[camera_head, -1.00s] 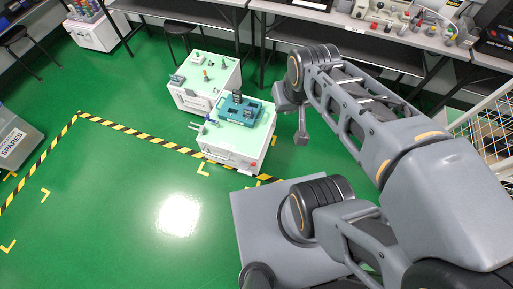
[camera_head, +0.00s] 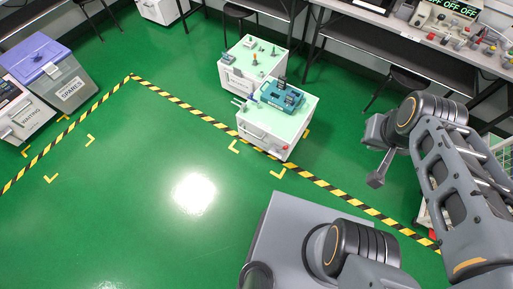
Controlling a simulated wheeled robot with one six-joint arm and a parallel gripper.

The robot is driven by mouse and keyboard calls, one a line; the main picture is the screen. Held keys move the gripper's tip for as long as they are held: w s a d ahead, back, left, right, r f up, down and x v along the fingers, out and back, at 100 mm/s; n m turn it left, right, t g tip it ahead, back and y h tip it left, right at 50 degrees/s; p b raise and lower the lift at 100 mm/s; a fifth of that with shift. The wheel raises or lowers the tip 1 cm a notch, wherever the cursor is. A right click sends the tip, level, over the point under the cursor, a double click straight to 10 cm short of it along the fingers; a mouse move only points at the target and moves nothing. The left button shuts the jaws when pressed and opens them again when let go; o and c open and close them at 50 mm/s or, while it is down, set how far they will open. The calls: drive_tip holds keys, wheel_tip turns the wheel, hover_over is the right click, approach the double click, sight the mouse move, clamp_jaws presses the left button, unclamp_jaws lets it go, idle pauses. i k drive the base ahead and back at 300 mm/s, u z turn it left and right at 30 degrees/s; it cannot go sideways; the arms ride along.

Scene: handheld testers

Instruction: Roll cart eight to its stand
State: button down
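Two white carts with mint-green tops stand close together at the upper middle. The nearer cart (camera_head: 266,143) carries a teal tray (camera_head: 282,96) with dark handheld devices, and has a red spot low on its front right. The farther cart (camera_head: 244,78) has small parts on top and a front label too small to read. I cannot tell which is cart eight. Yellow corner marks (camera_head: 234,147) lie on the floor around the nearer cart. My gripper (camera_head: 375,180) hangs in the air right of the carts, apart from them; its opening is not clear.
A purple-lidded SPARES bin (camera_head: 72,86) and a WAITING bin (camera_head: 32,118) stand at the left. Black-yellow tape (camera_head: 190,110) crosses the floor; more corner marks (camera_head: 52,178) lie left. Benches (camera_head: 400,45) and stools line the back. The green floor left of centre is clear.

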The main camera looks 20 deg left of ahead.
sight(268, 127)
drive_tip(key=u, duration=1.15)
drive_tip(key=i, duration=0.85)
drive_tip(key=z, duration=0.2)
drive_tip(key=k, duration=0.5)
drive_tip(key=u, duration=2.75)
drive_tip(key=k, duration=0.95)
drive_tip(key=z, duration=1)
drive_tip(key=i, duration=1)
